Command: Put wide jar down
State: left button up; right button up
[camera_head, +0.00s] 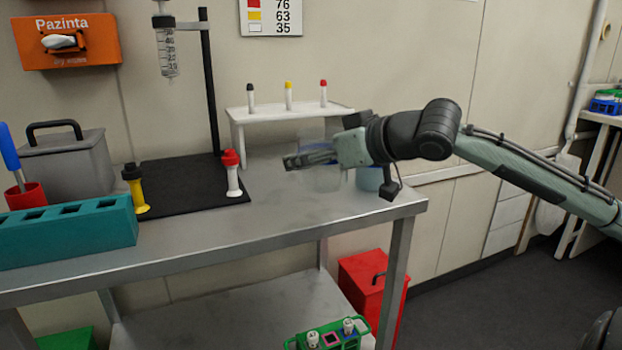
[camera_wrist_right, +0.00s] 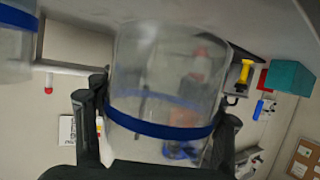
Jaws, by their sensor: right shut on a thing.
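The wide jar (camera_head: 322,180) is clear and hard to make out against the bench in the head view. In the right wrist view the jar (camera_wrist_right: 165,90) is large, with a blue band around it. My right gripper (camera_head: 308,159) is shut on the jar, with one finger on each side of it in the right wrist view (camera_wrist_right: 158,130). The jar is over the right part of the metal bench (camera_head: 290,210). I cannot tell whether its base touches the bench top. My left gripper is not in view.
A second clear container with a blue band (camera_wrist_right: 14,45) is close by, partly cut off. A white rack (camera_head: 290,112) with several capped tubes stands behind. A red-capped white piece (camera_head: 232,172) stands on the black stand base (camera_head: 180,190).

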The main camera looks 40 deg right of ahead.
jog(key=shift+w+d+f, duration=0.4)
jog(key=shift+d+f, duration=0.05)
jog(key=shift+d, duration=0.15)
jog(key=shift+f, duration=0.3)
notch_tip(320, 180, down, 3)
jog(key=shift+f+b, duration=0.15)
jog(key=shift+b, duration=0.2)
jog(key=shift+f, duration=0.1)
jog(key=o, duration=1.3)
jog(key=shift+o, duration=1)
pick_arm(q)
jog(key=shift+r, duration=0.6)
